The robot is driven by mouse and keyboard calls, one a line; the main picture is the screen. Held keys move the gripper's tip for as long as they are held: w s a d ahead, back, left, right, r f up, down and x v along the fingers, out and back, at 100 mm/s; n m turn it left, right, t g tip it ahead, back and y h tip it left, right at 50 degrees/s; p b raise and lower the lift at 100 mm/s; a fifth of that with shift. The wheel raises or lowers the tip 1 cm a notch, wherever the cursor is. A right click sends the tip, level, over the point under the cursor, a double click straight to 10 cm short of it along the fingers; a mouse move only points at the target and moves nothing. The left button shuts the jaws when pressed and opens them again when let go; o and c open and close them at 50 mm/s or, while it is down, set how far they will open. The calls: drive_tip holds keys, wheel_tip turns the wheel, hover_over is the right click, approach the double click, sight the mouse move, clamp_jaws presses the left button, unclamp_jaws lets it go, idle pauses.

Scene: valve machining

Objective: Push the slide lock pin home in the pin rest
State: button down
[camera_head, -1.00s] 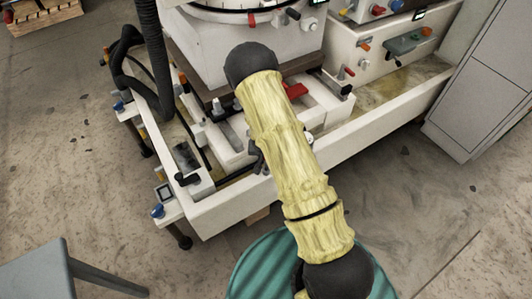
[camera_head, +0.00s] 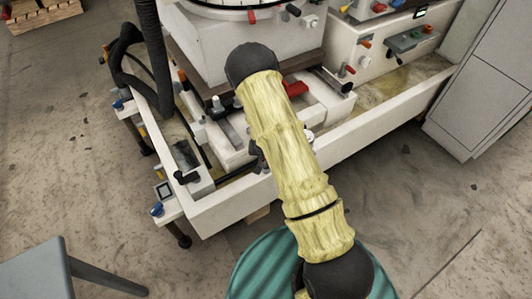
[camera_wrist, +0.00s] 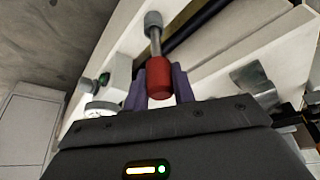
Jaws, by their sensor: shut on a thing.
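In the wrist view, my gripper (camera_wrist: 160,88) is shut on the red grip of the slide lock pin (camera_wrist: 158,72), with a purple finger on each side. A bare metal shaft runs up from the red grip to a grey round end piece (camera_wrist: 153,20). I cannot tell whether that piece is the pin rest or part of the pin. In the head view, my yellow-sleeved arm reaches over the machine's white bed, and the gripper is mostly hidden behind it. The held pin cannot be made out there.
The white machine tray (camera_head: 232,208) surrounds the work area. A grey cabinet (camera_head: 485,90) stands at the right, and a green striped drum (camera_head: 255,270) stands at the front.

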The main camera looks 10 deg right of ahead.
drive_tip(key=shift+f+b, duration=0.9)
drive_tip(key=shift+f, duration=0.5)
drive_tip(key=c, duration=1.1)
unclamp_jaws()
drive_tip(key=shift+r, duration=0.2)
drive_tip(key=p+v, duration=0.3)
drive_tip(key=v, duration=1.4)
drive_tip(key=shift+s, duration=0.1)
drive_tip(key=shift+r, duration=0.15)
